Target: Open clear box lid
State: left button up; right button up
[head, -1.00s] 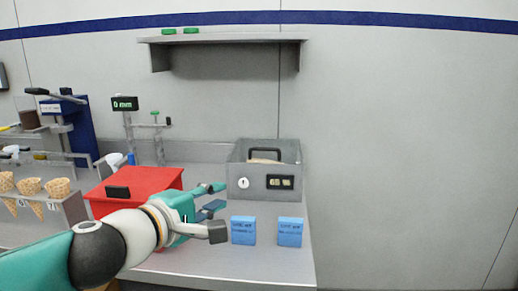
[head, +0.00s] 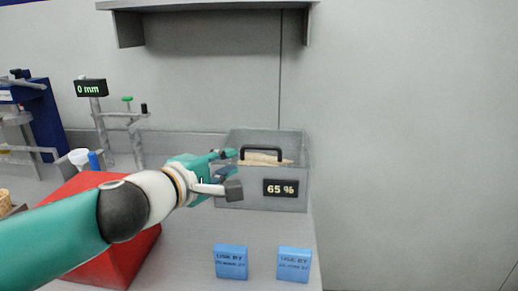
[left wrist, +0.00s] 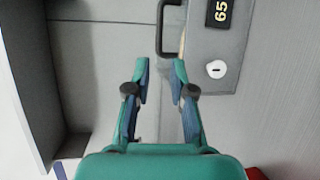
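The clear grey box (head: 240,195) stands at the back right of the bench, with a "65 %" display (head: 281,189) on its front. Its lid carries a black handle (head: 262,149), and something pale shows inside under it. My left gripper (head: 228,163) is at the box's left front corner, short of the handle. In the left wrist view its two fingers (left wrist: 162,68) are apart with nothing between them, and the handle (left wrist: 160,30) lies just ahead of the gap. The lid appears shut. My right gripper is not in view.
Two blue cards (head: 231,262) marked "USE BY" stand on the bench in front of the box; the second (head: 294,265) is at the right edge. A red block (head: 115,255) is under my left arm. A shelf (head: 210,6) hangs above the box.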

aim_at(260, 149)
pick_arm(q)
jog(key=x, duration=1.4)
jog(key=shift+f+p, duration=0.1)
jog(key=shift+p, duration=0.25)
grip_shut()
